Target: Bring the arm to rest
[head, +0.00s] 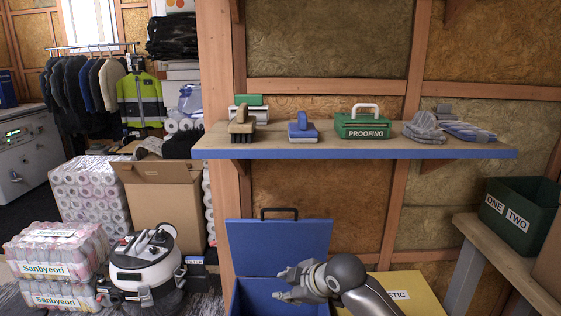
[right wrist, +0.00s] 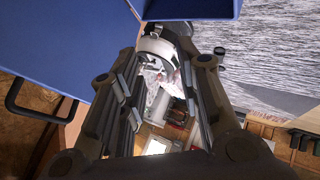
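My right gripper (head: 281,284) shows low in the middle of the head view, with its grey arm coming up from the lower right. Its two fingers point left and are apart, with nothing between them. It is in front of the open blue box (head: 262,246), whose raised lid with a dark handle stands behind it. In the right wrist view the two fingers (right wrist: 163,80) are spread wide and the gap is empty. Blue panels show at the upper left there. My left gripper and arm are not in view.
A shelf (head: 360,153) above holds brushes, a green PROOFING box (head: 364,127) and gloves. A yellow box (head: 415,290) is right of my arm. A bench (head: 500,255) with a green bin (head: 519,213) stands far right. A vacuum cleaner (head: 146,265) and packs (head: 60,255) are left.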

